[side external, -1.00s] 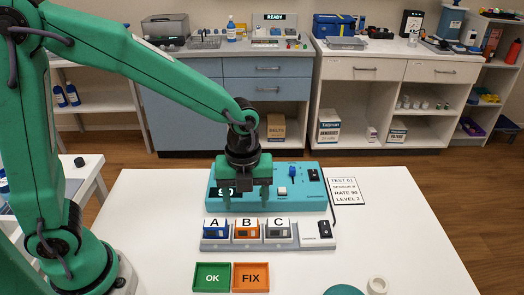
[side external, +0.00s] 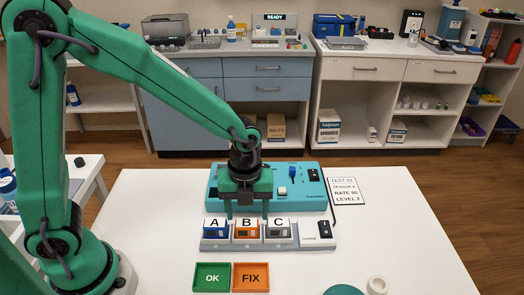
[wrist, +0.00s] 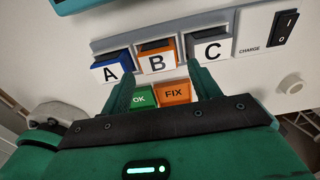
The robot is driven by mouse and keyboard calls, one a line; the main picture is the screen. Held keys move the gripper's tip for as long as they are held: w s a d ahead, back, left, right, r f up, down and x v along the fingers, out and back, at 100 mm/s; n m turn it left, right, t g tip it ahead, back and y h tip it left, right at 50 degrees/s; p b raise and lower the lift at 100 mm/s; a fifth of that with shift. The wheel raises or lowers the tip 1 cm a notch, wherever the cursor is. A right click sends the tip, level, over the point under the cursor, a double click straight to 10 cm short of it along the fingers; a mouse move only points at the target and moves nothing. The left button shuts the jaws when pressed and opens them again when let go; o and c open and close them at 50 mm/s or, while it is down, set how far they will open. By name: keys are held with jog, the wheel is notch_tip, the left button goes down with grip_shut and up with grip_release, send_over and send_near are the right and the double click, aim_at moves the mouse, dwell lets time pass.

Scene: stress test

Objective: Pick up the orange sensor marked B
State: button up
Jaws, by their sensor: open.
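The orange sensor marked B (side external: 247,231) sits in the middle slot of the grey charging rack (side external: 298,245), between the blue sensor marked A (side external: 215,230) and the grey sensor marked C (side external: 278,231). It also shows in the wrist view (wrist: 158,59). My gripper (side external: 247,215) is open and empty, just above B. Its two fingers hang apart, one toward the A side and one toward the C side. In the wrist view my fingertips (wrist: 155,80) straddle B's column in the picture. I cannot tell whether they touch anything.
The teal tester (side external: 316,175) stands behind the rack, with a printed card (side external: 343,190) at its right. A green OK tray (side external: 212,277) and an orange FIX tray (side external: 250,277) lie in front. A white ring (side external: 377,285) is at front right. The table's right side is clear.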

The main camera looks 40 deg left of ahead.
aim_at(247, 222)
jog(key=shift+a+f, duration=0.15)
jog(key=shift+f, duration=2.1)
jog(key=shift+c, duration=0.4)
jog(key=c, duration=0.7)
